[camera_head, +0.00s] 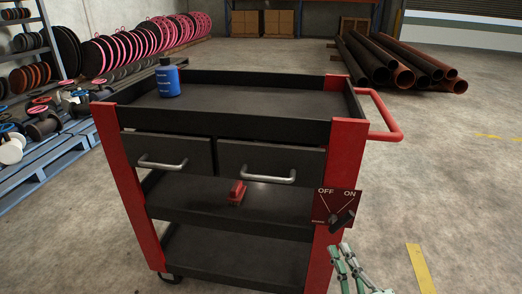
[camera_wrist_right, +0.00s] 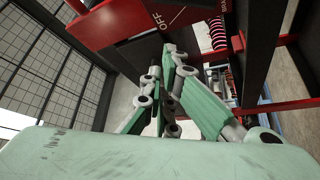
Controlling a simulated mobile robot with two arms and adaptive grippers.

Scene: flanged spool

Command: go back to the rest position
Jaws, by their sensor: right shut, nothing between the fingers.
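My right gripper (camera_head: 352,262) is at the lower right in the head view, just below the OFF/ON switch plate (camera_head: 325,207) on the cart's right front post. Its green fingers are together with nothing between them. They also fill the middle of the right wrist view (camera_wrist_right: 170,75), under the red plate (camera_wrist_right: 150,25). The black switch handle (camera_head: 343,219) points up and to the right, towards ON. I cannot tell whether the fingers touch the plate. My left gripper is not in view.
A black and red tool cart (camera_head: 250,130) stands in front of me. A blue bottle (camera_head: 168,78) stands on its top and a small red object (camera_head: 237,192) on the middle shelf. Pipes (camera_head: 400,62) lie at the back right. The floor to the right of the cart is clear.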

